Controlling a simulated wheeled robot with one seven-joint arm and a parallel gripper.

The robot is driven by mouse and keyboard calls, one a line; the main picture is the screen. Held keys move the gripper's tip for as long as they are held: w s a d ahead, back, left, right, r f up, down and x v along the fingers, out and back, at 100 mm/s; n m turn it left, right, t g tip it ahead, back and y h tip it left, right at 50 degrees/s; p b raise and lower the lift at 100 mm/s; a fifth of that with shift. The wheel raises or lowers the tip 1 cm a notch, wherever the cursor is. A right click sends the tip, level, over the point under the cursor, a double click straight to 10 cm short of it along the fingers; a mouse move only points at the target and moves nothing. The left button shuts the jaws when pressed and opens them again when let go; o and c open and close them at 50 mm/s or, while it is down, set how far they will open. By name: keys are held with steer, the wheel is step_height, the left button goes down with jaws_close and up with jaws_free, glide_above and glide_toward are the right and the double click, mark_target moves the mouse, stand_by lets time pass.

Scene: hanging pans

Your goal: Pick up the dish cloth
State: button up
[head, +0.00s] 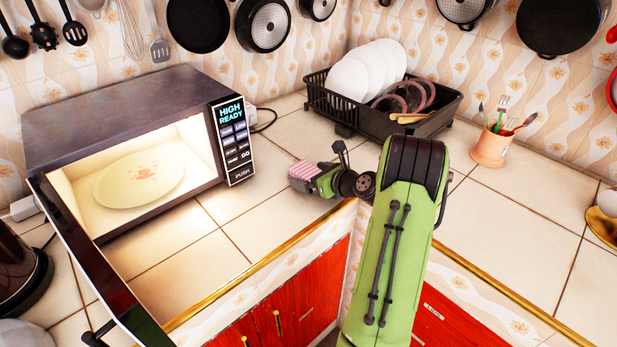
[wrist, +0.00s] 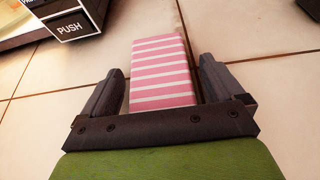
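The dish cloth (head: 302,171) is pink with white stripes and looks like a folded block on the tiled counter, right of the microwave. In the wrist view the dish cloth (wrist: 163,80) stands between my two fingers. My gripper (head: 312,181) reaches in from the right, close to the cloth. In the wrist view my gripper (wrist: 160,66) has its dark fingers spread wide, with a gap on each side of the cloth. The near end of the cloth is hidden behind the gripper's crossbar.
An open, lit microwave (head: 100,115) with a plate (head: 140,180) inside stands left of the cloth. A black dish rack (head: 430,115) stands behind, and a utensil cup (head: 490,148) is to the right. Pans hang above. The counter in front of the microwave is clear.

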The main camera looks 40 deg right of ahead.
mark_target(312, 173)
steer(key=c, duration=1)
steer(key=shift+o, duration=0.2)
step_height(312, 173, up, 10)
steer(key=p, duration=0.4)
steer(key=o, duration=0.5)
steer(key=c, duration=0.3)
steer(key=shift+c, duration=0.2)
